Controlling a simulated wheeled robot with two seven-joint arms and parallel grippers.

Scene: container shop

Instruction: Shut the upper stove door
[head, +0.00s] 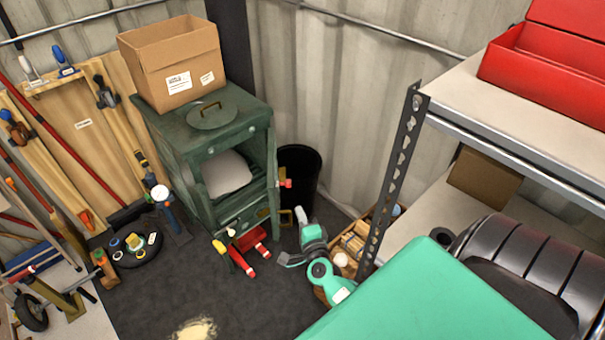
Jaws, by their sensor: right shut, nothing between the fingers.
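The green stove (175,150) stands against the back wall. Its upper compartment is open to the front, and a grey-white rounded bundle (226,174) lies inside. The upper stove door (272,172) stands swung out at the right side of the opening, seen nearly edge-on, with a red handle (286,183) on its outer side. My right gripper (284,260) is shut and empty, below and slightly right of the door, apart from it. My left gripper is out of view.
A cardboard box (172,62) and a round lid (212,116) sit on the stove. A black bin (300,172) stands right behind the door. Red-handled tools (248,247) lie before the stove. A metal shelf post (397,170) rises right of my right arm.

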